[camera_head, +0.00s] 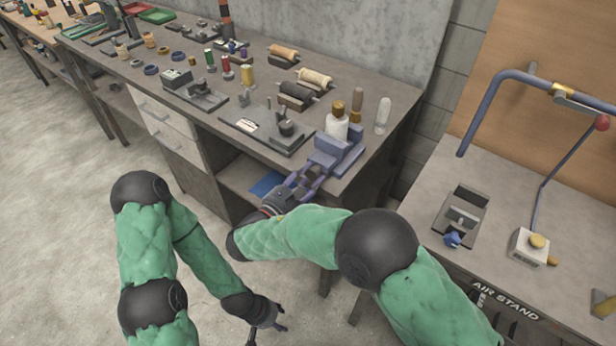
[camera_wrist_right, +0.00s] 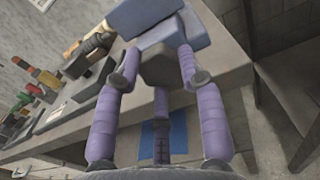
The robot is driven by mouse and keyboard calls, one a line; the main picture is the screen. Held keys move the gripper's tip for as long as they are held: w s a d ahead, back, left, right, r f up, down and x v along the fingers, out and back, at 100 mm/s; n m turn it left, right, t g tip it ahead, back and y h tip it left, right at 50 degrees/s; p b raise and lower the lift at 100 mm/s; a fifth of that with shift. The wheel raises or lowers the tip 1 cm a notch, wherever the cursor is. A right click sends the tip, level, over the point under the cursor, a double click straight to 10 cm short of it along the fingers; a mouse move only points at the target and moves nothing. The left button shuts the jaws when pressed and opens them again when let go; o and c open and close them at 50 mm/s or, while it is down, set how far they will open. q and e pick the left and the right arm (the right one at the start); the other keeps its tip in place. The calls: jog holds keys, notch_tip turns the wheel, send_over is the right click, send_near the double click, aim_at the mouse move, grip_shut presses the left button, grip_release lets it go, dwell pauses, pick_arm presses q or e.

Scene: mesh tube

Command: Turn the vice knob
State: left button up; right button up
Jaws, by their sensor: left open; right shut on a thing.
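A blue-grey vice (camera_head: 340,150) sits at the front right corner of the long workbench. It also fills the top of the right wrist view (camera_wrist_right: 150,18). My right gripper (camera_head: 308,178) is at the vice's front. Its purple fingers (camera_wrist_right: 160,80) are shut on the dark grey vice knob (camera_wrist_right: 162,66), which shows between them. In the head view the fingers mostly hide the knob. My left gripper (camera_head: 266,334) is open and empty, low over the floor, away from the benches.
A second bench (camera_head: 400,205) at right carries a small clamp with a blue knob (camera_head: 452,239). Floor at left is clear.

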jog(key=shift+r, duration=0.2)
jog(key=m, duration=0.4)
jog(key=shift+m, duration=0.3)
jog(key=shift+r, duration=0.1)
jog(key=o, duration=0.9)
notch_tip(320, 180, up, 10)
jog(key=shift+f, duration=0.1)
